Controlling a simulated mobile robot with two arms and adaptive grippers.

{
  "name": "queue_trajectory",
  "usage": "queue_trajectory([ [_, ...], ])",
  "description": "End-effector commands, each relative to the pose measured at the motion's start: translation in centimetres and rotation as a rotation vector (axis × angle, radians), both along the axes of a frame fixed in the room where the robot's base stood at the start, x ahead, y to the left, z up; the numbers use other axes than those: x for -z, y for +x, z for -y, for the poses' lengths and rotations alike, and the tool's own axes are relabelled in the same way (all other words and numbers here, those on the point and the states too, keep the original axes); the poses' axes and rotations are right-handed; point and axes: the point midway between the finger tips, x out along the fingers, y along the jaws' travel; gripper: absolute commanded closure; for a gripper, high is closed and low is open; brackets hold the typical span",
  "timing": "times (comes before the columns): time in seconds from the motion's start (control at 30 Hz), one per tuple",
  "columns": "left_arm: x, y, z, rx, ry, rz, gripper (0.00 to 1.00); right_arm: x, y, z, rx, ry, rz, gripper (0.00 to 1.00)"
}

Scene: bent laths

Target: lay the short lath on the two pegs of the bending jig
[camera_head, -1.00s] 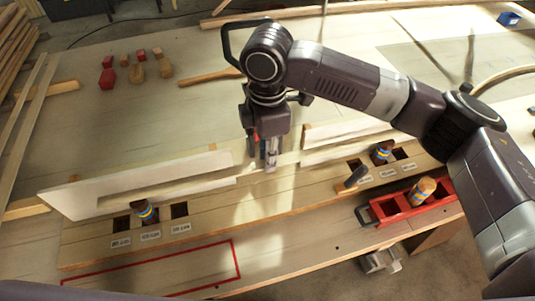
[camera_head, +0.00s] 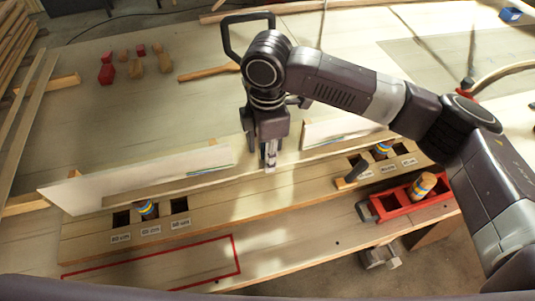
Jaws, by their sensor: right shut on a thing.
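The short lath (camera_head: 205,180) is a long pale strip running left to right above the bending jig (camera_head: 235,208), a wooden board with dark square slots. My right gripper (camera_head: 270,160) is shut on the lath near its middle. The left peg (camera_head: 148,211) and right peg (camera_head: 382,152), banded blue and yellow, stand in jig slots. My left gripper is not in view.
White upright panels (camera_head: 130,178) stand behind the lath. A red tray (camera_head: 398,212) holding another banded peg (camera_head: 424,185) is at the jig's right. Several small blocks (camera_head: 106,74) lie at the back left.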

Motion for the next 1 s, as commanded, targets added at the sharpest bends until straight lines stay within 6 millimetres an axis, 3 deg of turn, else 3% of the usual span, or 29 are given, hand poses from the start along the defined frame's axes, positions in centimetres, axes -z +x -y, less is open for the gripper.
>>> queue_trajectory([
  [0.23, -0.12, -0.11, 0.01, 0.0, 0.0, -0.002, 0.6, 0.4, 0.0, 0.01, 0.0, 0.0, 0.0, 1.0],
  [0.27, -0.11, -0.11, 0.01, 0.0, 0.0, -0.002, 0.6, 0.4, 0.02, 0.02, 0.0, 0.0, 0.0, 0.78],
  [0.43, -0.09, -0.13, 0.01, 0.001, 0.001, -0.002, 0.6, 0.39, 0.02, 0.02, 0.0, 0.0, 0.0, 0.6],
  [0.63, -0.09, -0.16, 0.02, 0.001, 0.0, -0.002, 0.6, 0.38, 0.01, 0.01, 0.0, 0.0, 0.0, 0.6],
  [0.7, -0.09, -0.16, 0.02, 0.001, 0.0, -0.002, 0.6, 0.39, 0.01, 0.02, 0.0, 0.0, 0.0, 0.54],
  [1.0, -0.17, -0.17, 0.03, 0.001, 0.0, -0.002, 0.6, 0.31, 0.0, 0.01, 0.0, 0.0, 0.0, 0.54],
])
